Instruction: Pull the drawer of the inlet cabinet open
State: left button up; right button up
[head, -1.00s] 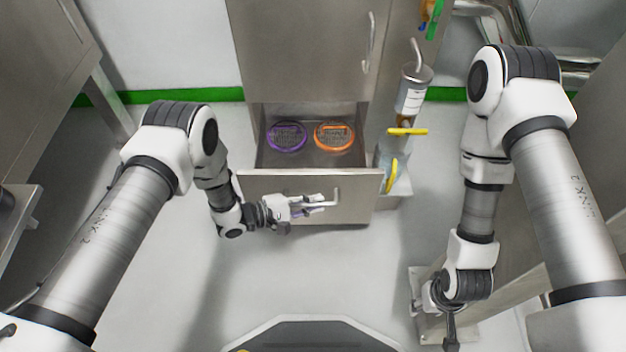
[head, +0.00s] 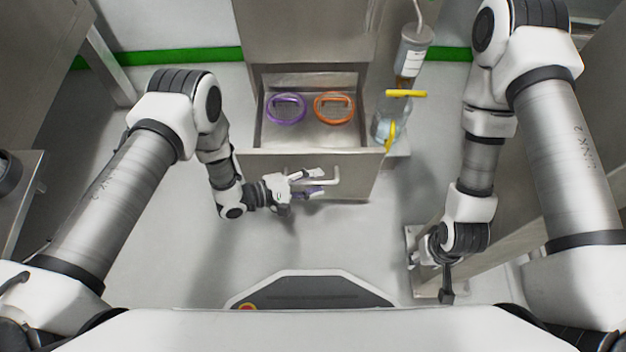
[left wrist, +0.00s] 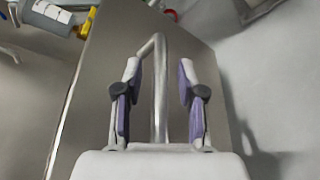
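The drawer (head: 305,163) of the steel inlet cabinet (head: 300,35) is pulled well out, its inside in plain view. Its bar handle (head: 331,182) is on the front panel. My left gripper (head: 313,183) is at the handle. In the left wrist view the handle bar (left wrist: 159,90) lies between the two purple-padded fingers of the left gripper (left wrist: 160,95), with a gap on each side, so the gripper is open. My right gripper (head: 447,292) hangs low at the right, away from the drawer; its fingers are too small to read.
A purple ring-shaped item (head: 286,109) and an orange one (head: 334,108) lie in the drawer. A clear container with yellow handles (head: 390,115) stands right of the drawer, below a labelled cylinder (head: 411,58). Floor before the drawer is clear.

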pick_arm(q)
jog(key=v, duration=1.2)
